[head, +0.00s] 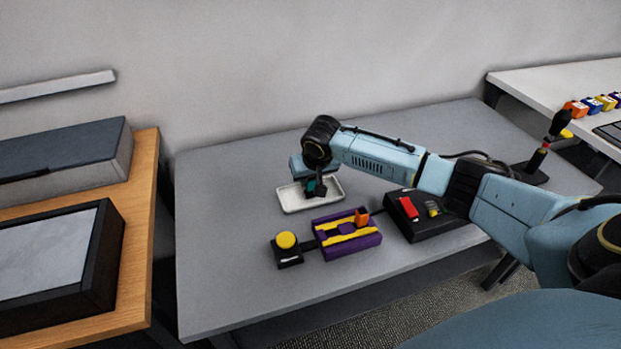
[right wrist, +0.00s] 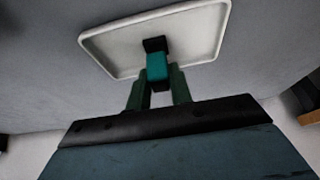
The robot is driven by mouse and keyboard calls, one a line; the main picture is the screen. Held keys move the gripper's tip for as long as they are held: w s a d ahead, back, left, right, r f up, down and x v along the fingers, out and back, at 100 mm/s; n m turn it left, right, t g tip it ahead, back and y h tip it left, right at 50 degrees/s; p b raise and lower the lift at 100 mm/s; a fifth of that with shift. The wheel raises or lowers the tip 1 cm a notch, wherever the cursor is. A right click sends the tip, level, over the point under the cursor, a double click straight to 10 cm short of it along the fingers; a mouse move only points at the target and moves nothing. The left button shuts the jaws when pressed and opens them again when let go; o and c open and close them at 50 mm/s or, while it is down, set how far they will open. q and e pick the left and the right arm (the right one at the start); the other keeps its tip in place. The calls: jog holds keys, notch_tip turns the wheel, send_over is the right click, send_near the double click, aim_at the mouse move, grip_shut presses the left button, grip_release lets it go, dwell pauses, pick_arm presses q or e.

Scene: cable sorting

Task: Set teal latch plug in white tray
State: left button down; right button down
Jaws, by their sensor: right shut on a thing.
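The teal latch plug (right wrist: 157,67) is between the fingertips of my right gripper (right wrist: 158,85), which is shut on it. A black part of the plug shows at its far end in the right wrist view. The white tray (right wrist: 108,50) lies behind the plug in that view. In the head view, my right gripper (head: 315,188) is over the white tray (head: 292,207), and a little of the teal plug (head: 311,185) shows beside the dark fingers. I cannot tell whether the plug touches the tray floor. My left gripper is not in view.
A purple and yellow fixture (head: 347,246) with an orange piece stands in front of the tray, beside a yellow button (head: 286,240) on a black base. A black box (head: 425,222) with a red switch is to the right. The grey table (head: 225,240) is clear at left.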

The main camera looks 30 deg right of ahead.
jog(key=shift+f, duration=0.1)
jog(key=c, duration=1.4)
grip_release()
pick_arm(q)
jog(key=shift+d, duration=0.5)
pick_arm(e)
jog(key=shift+o, duration=0.7)
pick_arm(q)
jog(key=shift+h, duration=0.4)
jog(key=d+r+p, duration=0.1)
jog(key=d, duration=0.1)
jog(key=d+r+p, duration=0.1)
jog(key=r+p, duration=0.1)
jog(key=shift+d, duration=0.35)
pick_arm(e)
jog(key=v, duration=1.2)
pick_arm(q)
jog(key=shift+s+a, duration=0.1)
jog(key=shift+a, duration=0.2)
